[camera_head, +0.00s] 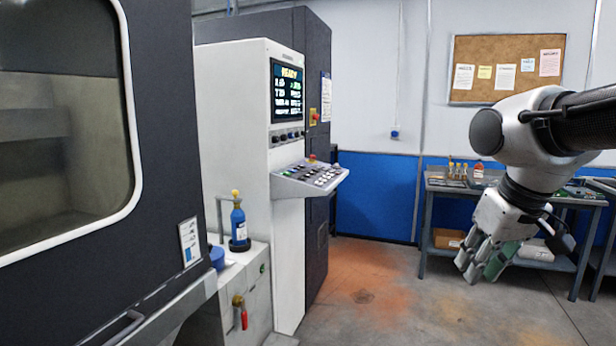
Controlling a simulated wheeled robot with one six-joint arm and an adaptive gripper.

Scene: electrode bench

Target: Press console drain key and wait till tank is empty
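The white console (232,130) stands left of centre. Its sloped key panel (310,179) juts out to the right with rows of small keys and a red button at the back. The key labels are too small to read, so I cannot tell which is the drain key. The lit screen (287,92) above seems to read READY, with blurred lines below. A dark machine with a large window (60,150) fills the left; I see no clear liquid level there. My gripper (482,266) hangs pointing down at the right, well apart from the keys. Its finger opening is unclear.
A blue bottle (238,226) stands on a white ledge by the machine, above a red-handled valve (240,315). A grey workbench (440,187) with small bottles stands behind my arm. The floor (370,290) between console and bench is clear.

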